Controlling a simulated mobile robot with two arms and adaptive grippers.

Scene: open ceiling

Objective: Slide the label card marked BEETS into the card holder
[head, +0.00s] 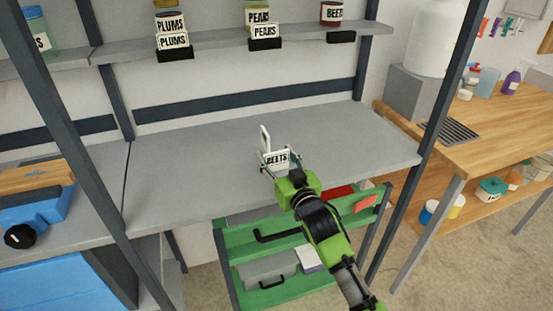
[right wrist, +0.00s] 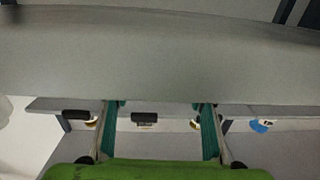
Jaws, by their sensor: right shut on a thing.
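The BEETS label card (head: 276,160) is white with black letters. My right gripper (head: 279,163) is shut on it and holds it low over the grey worktop, with its lettering towards the head camera. A white upright loop shows just behind the card; I cannot tell what it belongs to. The black card holder (head: 341,37) on the upper shelf, below the BEETS jar (head: 332,13), shows no card. In the right wrist view my teal fingers (right wrist: 160,125) stand apart, and I cannot make out the card between them. My left gripper is not in view.
The upper shelf (head: 215,43) also carries holders with a PLUMS card (head: 173,41) and a PEARS card (head: 265,31), jars behind them. Dark posts (head: 445,95) frame the rack. A green drawer cart (head: 275,245) stands under the worktop (head: 190,170), which is otherwise clear.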

